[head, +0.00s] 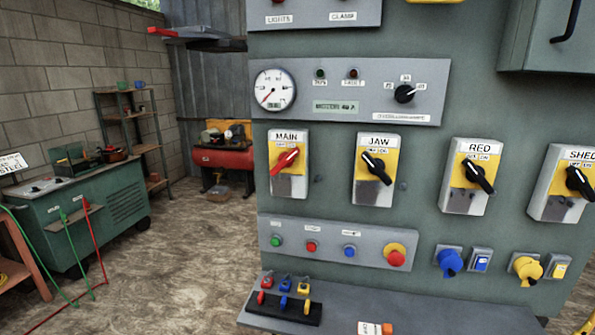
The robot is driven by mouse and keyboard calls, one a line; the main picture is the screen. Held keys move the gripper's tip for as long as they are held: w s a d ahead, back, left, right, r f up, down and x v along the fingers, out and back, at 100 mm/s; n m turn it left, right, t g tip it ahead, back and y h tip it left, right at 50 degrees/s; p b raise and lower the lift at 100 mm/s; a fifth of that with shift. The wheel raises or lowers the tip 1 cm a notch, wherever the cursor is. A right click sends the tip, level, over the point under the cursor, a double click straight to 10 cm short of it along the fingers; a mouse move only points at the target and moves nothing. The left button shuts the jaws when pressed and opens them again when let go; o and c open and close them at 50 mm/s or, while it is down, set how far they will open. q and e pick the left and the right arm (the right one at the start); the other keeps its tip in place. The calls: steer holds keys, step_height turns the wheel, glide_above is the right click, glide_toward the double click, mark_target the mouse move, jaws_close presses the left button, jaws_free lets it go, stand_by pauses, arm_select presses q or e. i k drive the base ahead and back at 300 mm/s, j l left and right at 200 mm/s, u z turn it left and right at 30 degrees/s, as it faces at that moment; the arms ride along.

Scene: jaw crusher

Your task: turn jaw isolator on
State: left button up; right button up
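The JAW isolator (376,170) is a pale box with a yellow plate on the grey-green control cabinet, second in the row of isolators. Its black rotary handle (377,167) lies diagonally, from upper left to lower right. Small OFF and ON marks show above the handle; I cannot tell for certain which one it selects. Neither of my grippers is in the head view, and nothing touches the JAW handle.
The MAIN isolator (288,165) with a red handle is left of JAW; RED (470,177) and SHED (566,183) are right. A button panel (330,243) sits below. A shelf (350,312) with coloured padlocks (284,291) juts out underneath.

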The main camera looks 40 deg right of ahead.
mark_target(377, 166)
steer(key=k+j+z, duration=0.1)
steer(key=z, duration=1.55)
